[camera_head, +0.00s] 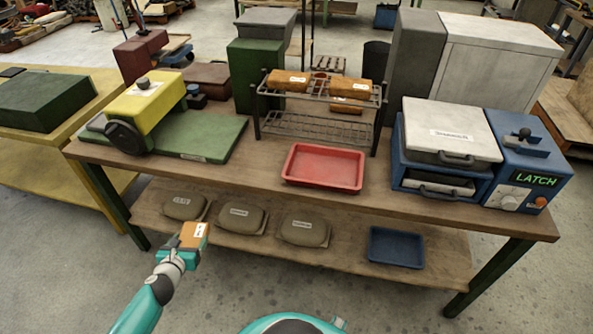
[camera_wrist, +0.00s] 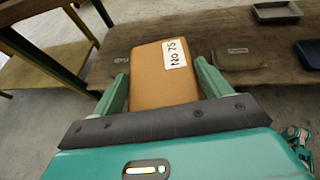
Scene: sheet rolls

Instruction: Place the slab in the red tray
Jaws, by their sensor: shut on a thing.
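My gripper (camera_head: 180,254) is shut on an orange-brown slab (camera_head: 193,235) with a white label. The red tray (camera_head: 323,168) sits on the bench top, right of the gripper and farther back. It looks empty.
A wire rack (camera_head: 318,100) with several similar slabs stands behind the tray. A yellow machine (camera_head: 147,98) is at left, a blue unit marked LATCH (camera_head: 527,165) at right. The lower shelf (camera_head: 350,236) holds several grey-brown lumps and a blue tray (camera_head: 396,247).

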